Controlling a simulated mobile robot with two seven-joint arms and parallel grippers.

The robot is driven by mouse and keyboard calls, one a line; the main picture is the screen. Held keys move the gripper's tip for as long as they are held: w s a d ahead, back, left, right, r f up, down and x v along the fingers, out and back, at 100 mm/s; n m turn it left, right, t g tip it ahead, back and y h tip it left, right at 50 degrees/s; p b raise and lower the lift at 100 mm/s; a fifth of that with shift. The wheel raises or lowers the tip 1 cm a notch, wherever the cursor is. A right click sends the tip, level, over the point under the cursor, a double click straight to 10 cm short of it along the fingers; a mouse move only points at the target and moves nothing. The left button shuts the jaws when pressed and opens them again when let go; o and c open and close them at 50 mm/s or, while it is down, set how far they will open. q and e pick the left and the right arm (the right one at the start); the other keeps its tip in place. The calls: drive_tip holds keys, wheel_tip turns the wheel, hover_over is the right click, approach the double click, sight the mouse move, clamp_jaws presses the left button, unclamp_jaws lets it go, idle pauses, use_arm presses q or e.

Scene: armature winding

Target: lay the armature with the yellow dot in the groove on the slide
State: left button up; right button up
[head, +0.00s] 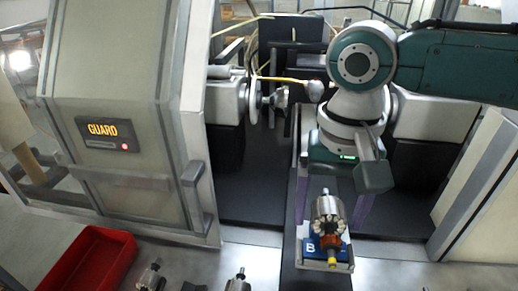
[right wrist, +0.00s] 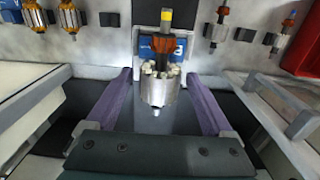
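The armature with the yellow dot (head: 327,208) lies lengthwise at the front end of the slide (head: 289,240), over a blue plate marked B (head: 311,246). Its yellow shaft end points to the front. In the right wrist view the armature (right wrist: 158,90) shows its bare metal core, orange-brown commutator and yellow tip. My right gripper (head: 331,205) is above the slide. Its purple fingers stand open, one on each side of the core, with gaps visible in the right wrist view (right wrist: 158,78). The groove under the armature is hidden. My left gripper is not in view.
A red bin (head: 92,262) and other armatures (head: 150,277) (head: 238,283) are at the front left. Copper-wound armatures (right wrist: 70,17) show in the right wrist view. The guard (head: 110,130) stands left, and the winding machine (head: 262,95) is behind.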

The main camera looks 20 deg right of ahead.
drive_tip(key=shift+o, duration=0.5)
wheel_tip(320, 180, up, 10)
drive_tip(key=shift+b, duration=0.9)
